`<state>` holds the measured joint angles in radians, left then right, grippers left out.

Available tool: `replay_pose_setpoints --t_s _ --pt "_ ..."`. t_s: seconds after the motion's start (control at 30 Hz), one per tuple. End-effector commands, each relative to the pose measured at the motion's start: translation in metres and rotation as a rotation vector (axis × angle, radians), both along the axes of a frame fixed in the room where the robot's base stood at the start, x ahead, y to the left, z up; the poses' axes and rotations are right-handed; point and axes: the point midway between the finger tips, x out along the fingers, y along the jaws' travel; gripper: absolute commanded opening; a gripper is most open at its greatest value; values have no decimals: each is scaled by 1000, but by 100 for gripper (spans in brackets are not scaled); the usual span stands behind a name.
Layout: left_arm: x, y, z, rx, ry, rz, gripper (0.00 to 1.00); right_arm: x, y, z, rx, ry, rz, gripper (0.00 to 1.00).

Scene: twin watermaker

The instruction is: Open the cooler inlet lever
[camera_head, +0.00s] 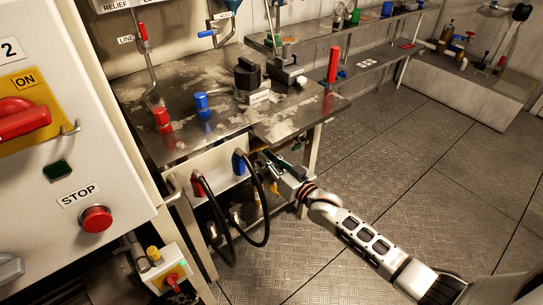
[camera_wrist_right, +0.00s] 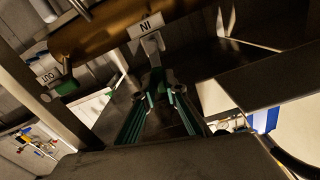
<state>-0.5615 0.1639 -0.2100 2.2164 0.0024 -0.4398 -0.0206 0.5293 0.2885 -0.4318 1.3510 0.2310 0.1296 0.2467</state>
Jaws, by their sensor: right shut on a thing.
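The cooler inlet lever (camera_wrist_right: 155,57) is a grey handle below a white "IN" label (camera_wrist_right: 147,27) in the right wrist view. It hangs in front of a brown cylindrical body (camera_wrist_right: 110,30). My right gripper (camera_wrist_right: 160,92), with teal-edged fingers, is shut on the lever's lower end, and its fingertips partly cover it. In the head view my right gripper (camera_head: 268,158) reaches in under the front edge of the metal workbench (camera_head: 205,140). The lever itself is hidden there. My left gripper is not in view.
An "OUT" label (camera_wrist_right: 46,70) with a green part sits left in the wrist view. In the head view, black cables (camera_head: 267,215) with blue and red plugs hang close left of my gripper. A bench leg (camera_head: 311,160) stands close right. The floor at right is clear.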

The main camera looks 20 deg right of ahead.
Motion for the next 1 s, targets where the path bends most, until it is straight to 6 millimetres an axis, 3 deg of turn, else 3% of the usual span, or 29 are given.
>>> replay_pose_setpoints --t_s 0.33,0.87,0.9,0.93,1.0 --pt "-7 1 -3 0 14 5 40 -2 7 1 -123 -45 0 0" --pt "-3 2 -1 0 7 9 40 -3 7 0 -142 -51 0 0" --pt "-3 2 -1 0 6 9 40 -3 7 0 -142 -51 0 22" --pt "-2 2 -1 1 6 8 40 -3 7 0 -142 -51 0 29" --pt "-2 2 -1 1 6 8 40 -3 7 0 -141 -50 0 29"
